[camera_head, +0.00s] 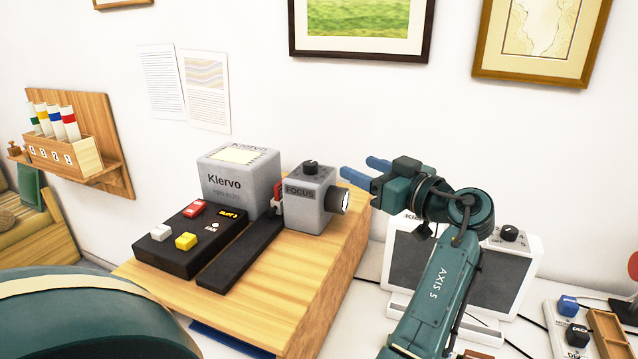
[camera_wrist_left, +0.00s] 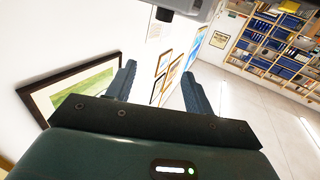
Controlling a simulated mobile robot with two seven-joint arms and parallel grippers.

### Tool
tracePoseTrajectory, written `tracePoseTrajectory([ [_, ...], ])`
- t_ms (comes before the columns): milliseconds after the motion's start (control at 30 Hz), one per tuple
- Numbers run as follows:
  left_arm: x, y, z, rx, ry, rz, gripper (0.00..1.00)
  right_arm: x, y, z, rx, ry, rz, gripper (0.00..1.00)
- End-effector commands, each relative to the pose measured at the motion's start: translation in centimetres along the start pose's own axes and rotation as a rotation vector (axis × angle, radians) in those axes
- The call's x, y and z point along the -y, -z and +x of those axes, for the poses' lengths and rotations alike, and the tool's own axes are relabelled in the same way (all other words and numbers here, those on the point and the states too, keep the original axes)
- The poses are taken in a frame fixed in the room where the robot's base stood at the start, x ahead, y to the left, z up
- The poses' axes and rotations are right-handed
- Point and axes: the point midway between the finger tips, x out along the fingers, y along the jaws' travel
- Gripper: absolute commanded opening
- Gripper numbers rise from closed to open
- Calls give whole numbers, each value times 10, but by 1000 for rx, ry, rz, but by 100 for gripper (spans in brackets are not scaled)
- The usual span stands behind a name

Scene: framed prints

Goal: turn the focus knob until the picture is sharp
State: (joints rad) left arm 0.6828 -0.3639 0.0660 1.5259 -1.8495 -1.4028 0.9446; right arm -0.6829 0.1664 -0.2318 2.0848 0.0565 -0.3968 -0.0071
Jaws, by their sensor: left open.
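The focus knob (camera_head: 310,167) is a small black knob on top of a grey box labelled FOCUS (camera_head: 302,205), which has a ribbed lens (camera_head: 345,200) on its right side. My left gripper (camera_head: 362,168) is to the right of the knob, at about its height in the picture, apart from it. Its two blue fingers point left and are parted with nothing between them. The left wrist view also shows the open fingers (camera_wrist_left: 159,82). No projected picture that I can judge for sharpness is visible. My right gripper is not in view.
A grey Klervo box (camera_head: 238,185) and a black panel with red, white and yellow buttons (camera_head: 190,242) stand on the wooden stand (camera_head: 325,262). A white-framed dark panel with its own knob (camera_head: 508,232) stands behind my arm. Framed prints (camera_head: 362,25) hang above.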

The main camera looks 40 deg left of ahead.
Motion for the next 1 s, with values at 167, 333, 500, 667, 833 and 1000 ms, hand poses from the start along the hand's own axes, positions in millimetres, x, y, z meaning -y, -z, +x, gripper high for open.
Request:
tracePoseTrajectory([
  [167,0,-36,0,0,0,0,52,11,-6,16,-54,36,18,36],
  [333,0,-42,2,0,1,0,52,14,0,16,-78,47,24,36],
  [500,0,-39,20,0,3,1,52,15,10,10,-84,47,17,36],
  [667,1,-37,52,-1,4,2,52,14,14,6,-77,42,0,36],
  [833,0,-37,88,-1,3,1,52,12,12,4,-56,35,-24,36],
  [1000,0,-38,116,0,2,2,52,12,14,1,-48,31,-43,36],
])
